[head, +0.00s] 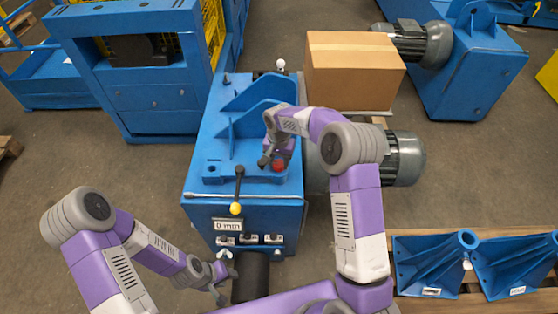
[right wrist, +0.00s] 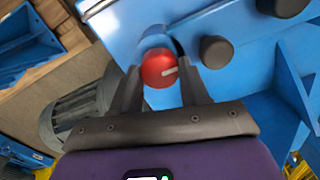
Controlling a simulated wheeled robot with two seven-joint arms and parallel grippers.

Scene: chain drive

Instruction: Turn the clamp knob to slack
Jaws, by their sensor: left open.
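The clamp knob (head: 279,165) is a small red round knob on top of the blue drive housing (head: 250,213). In the right wrist view the red knob (right wrist: 158,70) shows a white pointer line running from its middle toward the right. My right gripper (right wrist: 160,78) has one dark finger on each side of the knob, close against its edges, and seems shut on it. In the head view the right gripper (head: 271,160) partly covers the knob. My left gripper (head: 222,284) is open and empty, low in front of the housing near a dark cylinder.
A lever with a yellow ball (head: 236,208) stands above a "0 mm" plate (head: 228,225). Black knobs (right wrist: 216,51) sit beside the red one. A cardboard box (head: 352,75) stands behind at the right, near a grey motor (head: 405,158). Blue brackets (head: 430,268) lie on a pallet at right.

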